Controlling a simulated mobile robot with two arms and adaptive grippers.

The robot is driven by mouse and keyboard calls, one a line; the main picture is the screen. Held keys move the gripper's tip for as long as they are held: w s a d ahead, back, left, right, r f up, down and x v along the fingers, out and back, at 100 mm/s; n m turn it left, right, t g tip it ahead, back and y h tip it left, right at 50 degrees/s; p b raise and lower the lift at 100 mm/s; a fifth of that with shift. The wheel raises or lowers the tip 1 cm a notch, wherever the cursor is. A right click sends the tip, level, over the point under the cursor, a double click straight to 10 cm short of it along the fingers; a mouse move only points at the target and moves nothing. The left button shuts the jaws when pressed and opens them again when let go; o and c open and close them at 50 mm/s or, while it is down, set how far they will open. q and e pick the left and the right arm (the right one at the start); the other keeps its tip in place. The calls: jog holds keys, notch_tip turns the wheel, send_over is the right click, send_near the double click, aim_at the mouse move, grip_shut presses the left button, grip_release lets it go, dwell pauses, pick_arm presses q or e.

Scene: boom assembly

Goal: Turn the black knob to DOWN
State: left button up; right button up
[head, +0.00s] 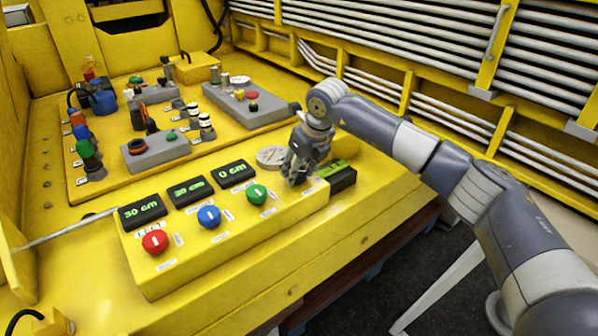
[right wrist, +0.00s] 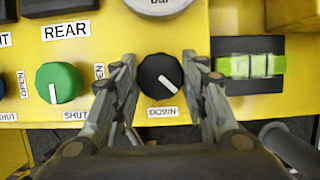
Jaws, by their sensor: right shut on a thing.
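The black knob (right wrist: 160,76) sits on the yellow panel between the fingers of my right gripper (right wrist: 162,82) in the right wrist view. Its white pointer slants toward the lower right. The DOWN label (right wrist: 162,111) is just below it. My right gripper is shut on the knob, one finger on each side. In the head view my right gripper (head: 300,172) reaches down onto the panel's right part and mostly hides the knob. My left gripper is not in view.
A green knob (head: 256,194), a blue knob (head: 209,216) and a red knob (head: 155,241) stand to the left. Behind them are displays, the right one (head: 233,174) reading 0 cm. A round gauge (head: 271,157) and a black-and-green box (head: 338,175) are close to the gripper.

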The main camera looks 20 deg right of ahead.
jog(key=m+h+b, duration=0.1)
jog(key=m, duration=0.1)
jog(key=m+b, duration=0.2)
jog(key=shift+a+f+m+h, duration=0.1)
jog(key=shift+a+m+h, duration=0.1)
jog(key=shift+m+h, duration=0.15)
jog(key=shift+m+h+b, duration=0.85)
jog(key=shift+m+b, duration=0.4)
jog(key=shift+m, duration=0.9)
jog(key=shift+r, duration=0.2)
jog(key=o, duration=1.1)
jog(key=shift+c, duration=0.2)
jog(key=v, duration=1.2)
jog(key=shift+w+a+f, duration=0.1)
jog(key=shift+w+a, duration=0.05)
